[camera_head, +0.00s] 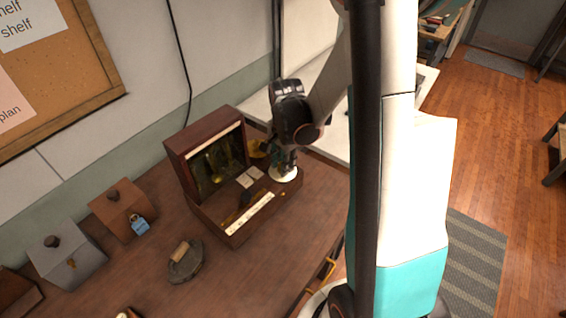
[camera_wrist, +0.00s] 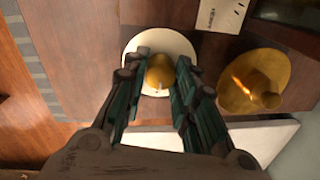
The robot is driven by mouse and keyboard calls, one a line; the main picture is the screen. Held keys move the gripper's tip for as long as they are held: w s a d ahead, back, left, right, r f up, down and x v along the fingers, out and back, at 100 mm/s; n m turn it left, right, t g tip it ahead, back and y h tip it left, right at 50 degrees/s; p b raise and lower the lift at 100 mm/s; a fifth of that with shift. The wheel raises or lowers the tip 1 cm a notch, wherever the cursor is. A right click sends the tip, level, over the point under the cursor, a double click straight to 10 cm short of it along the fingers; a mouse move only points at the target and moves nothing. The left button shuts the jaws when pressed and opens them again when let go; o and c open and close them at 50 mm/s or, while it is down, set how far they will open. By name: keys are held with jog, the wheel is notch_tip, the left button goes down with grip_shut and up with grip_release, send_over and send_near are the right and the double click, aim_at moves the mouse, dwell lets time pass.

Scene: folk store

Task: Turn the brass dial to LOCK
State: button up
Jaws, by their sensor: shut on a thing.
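The brass dial (camera_wrist: 159,70) is a rounded brass knob on a round white plate (camera_wrist: 136,56), seen in the wrist view. The white plate also shows in the head view (camera_head: 284,175), at the right end of an open dark-red wooden box (camera_head: 232,232). My gripper (camera_wrist: 160,88) is over the plate with its two fingers on either side of the knob, shut on it. In the head view my gripper (camera_head: 286,160) comes down from above and hides the knob. I cannot read any lettering on the plate.
A second brass disc with a knob (camera_wrist: 238,85) is beside the white plate. The box's raised lid (camera_head: 188,160) stands to the left of my gripper. A wooden box with a blue padlock (camera_head: 139,225), a grey box (camera_head: 68,257) and a flat iron (camera_head: 186,262) are further left.

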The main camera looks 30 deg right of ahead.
jog(key=n+b, duration=0.1)
jog(key=n, duration=0.2)
jog(key=shift+f+n, duration=0.1)
jog(key=shift+n, duration=0.3)
jog(key=n+b, duration=0.1)
jog(key=n, duration=0.3)
jog(key=shift+n+b, duration=0.3)
jog(key=shift+b, duration=0.1)
jog(key=n+b, duration=0.1)
jog(key=n, duration=0.3)
jog(key=shift+w, duration=0.1)
jog(key=shift+n+b, duration=0.3)
jog(key=shift+n, duration=2)
jog(key=shift+y, duration=0.3)
jog(key=o, duration=1.1)
